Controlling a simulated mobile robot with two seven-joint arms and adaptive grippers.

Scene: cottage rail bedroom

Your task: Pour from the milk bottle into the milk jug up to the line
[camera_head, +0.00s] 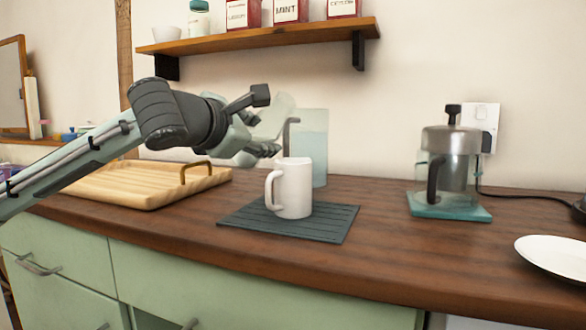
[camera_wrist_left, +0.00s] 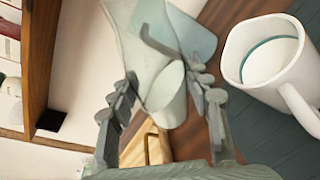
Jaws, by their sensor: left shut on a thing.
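The milk jug (camera_head: 294,192) is a white mug-shaped vessel with a handle on its left, standing upright on a dark slatted mat (camera_head: 235,221). The left wrist view looks into the jug (camera_wrist_left: 237,67); a teal line runs around its inner wall and a pale surface shows below it. My left gripper (camera_head: 264,123) is shut on the milk bottle (camera_head: 284,106), a pale translucent vessel held tilted, above and left of the jug. In the left wrist view the bottle (camera_wrist_left: 150,70) sits between both fingers. No stream shows. The milk level in the bottle is unclear.
A clear container (camera_head: 316,145) with bluish contents stands close behind the jug. A wooden tray (camera_head: 150,188) lies left, a metal-lidded pot (camera_head: 450,150) stands on a teal base to the right, and a white plate (camera_head: 555,255) lies front right. A shelf (camera_head: 265,38) hangs above.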

